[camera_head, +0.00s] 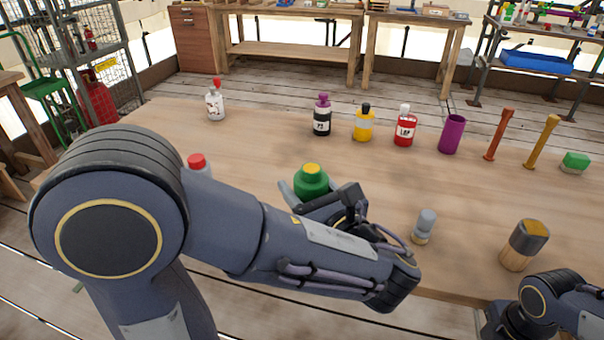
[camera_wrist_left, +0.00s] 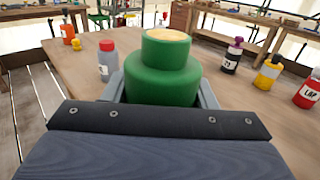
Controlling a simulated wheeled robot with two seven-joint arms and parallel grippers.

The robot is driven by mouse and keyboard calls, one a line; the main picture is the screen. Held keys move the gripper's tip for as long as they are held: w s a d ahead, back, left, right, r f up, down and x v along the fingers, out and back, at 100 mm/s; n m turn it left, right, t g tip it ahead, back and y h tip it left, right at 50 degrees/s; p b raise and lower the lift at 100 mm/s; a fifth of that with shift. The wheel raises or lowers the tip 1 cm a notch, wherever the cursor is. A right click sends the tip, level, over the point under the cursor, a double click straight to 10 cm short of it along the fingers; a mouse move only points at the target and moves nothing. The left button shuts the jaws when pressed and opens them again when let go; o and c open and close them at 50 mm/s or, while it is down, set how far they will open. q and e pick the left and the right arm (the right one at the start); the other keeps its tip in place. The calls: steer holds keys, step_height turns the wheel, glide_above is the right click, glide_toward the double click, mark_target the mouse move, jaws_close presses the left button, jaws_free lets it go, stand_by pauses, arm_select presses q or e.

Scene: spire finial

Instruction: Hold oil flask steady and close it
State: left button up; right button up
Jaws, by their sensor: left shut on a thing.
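The oil flask looks to be the green bottle (camera_head: 311,184) with a narrower neck and a yellow top. It stands upright on the table near the middle. In the left wrist view the green flask (camera_wrist_left: 162,80) fills the centre and its top face looks tan. I cannot tell whether that top is a cap or the open mouth. My left gripper (camera_head: 318,200) is shut around the flask's body, one grey finger on each side; it also shows in the left wrist view (camera_wrist_left: 162,92). A small yellow piece (camera_wrist_left: 78,45) lies on the table at the left there. My right gripper is not visible.
A red-capped bottle (camera_head: 197,161) stands left of the flask, partly behind my arm. A row of bottles, a purple cup (camera_head: 452,134) and tools stands behind. A grey-topped piece (camera_head: 424,226) and a dark-topped wooden piece (camera_head: 524,245) stand at right. The table between is clear.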

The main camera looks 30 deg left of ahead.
mark_target(307, 194)
arm_select(q)
steer(key=shift+s+d+r+p, duration=0.15)
steer(key=shift+s+d+r, duration=0.2)
steer(key=shift+s+d, duration=0.25)
steer(key=shift+s+d+r+p, duration=0.15)
steer(key=shift+s+d+r, duration=0.25)
steer(key=shift+s, duration=0.35)
steer(key=shift+s+d+r+p, duration=0.15)
steer(key=shift+s+d+r, duration=0.2)
steer(key=shift+s+d, duration=0.25)
steer(key=shift+a, duration=0.15)
steer(key=o, duration=0.5)
steer(key=c, duration=0.8)
steer(key=shift+s, duration=0.1)
steer(key=shift+c, duration=0.2)
